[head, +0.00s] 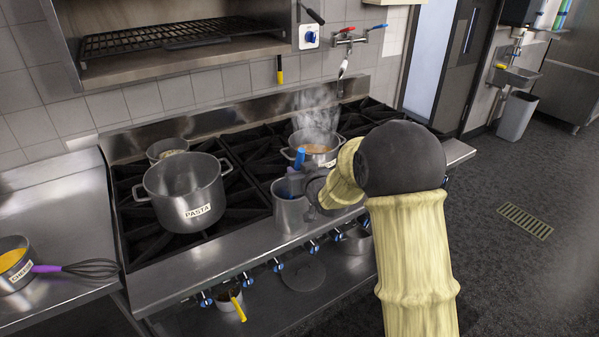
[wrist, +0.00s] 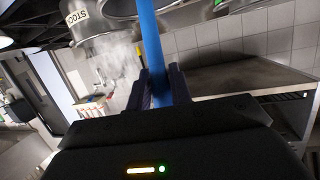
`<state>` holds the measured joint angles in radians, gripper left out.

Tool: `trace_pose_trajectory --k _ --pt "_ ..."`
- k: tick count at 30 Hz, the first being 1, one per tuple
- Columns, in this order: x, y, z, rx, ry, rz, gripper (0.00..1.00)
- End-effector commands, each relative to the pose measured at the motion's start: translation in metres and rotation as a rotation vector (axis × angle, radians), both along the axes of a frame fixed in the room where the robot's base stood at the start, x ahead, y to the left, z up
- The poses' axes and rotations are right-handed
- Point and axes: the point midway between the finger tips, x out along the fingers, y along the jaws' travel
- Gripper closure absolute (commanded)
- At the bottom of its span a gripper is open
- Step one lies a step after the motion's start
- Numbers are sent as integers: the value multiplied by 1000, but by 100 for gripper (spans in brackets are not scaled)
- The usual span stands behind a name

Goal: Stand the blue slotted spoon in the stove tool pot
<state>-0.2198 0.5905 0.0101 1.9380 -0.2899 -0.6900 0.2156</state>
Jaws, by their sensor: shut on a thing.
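The blue slotted spoon shows as a blue handle (head: 300,157) in the head view, upright and slightly tilted. My gripper (head: 312,184) is shut on this handle. The wrist view shows the blue shaft (wrist: 152,45) between the two dark fingers (wrist: 160,88). The stove tool pot (head: 289,215) is a plain grey metal pot at the stove's front edge, just below and left of my gripper. A blue patch shows at its mouth. The spoon's slotted head is hidden, and I cannot tell how deep it sits or whether it touches the pot.
A large pot labelled PASTA (head: 187,192) stands left on the burners, with a smaller pot (head: 167,150) behind it. A steaming pot (head: 318,149) stands behind my gripper. A purple-handled whisk (head: 90,268) lies at a pan on the left counter. The front ledge left of the tool pot is clear.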

Motion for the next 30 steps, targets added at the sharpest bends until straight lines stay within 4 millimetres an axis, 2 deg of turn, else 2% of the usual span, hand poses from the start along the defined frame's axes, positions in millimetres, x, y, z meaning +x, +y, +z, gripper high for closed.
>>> trace_pose_trajectory --k 3,12,13,16,17,30 --pt "1 1 -5 0 -1 0 100" --pt "1 1 -5 0 -1 0 100" --pt "1 1 -5 0 -1 0 75" --pt "1 1 -5 0 -1 0 55" --pt "1 1 -5 0 -1 0 54" --pt "-6 -3 -2 2 -2 -1 54"
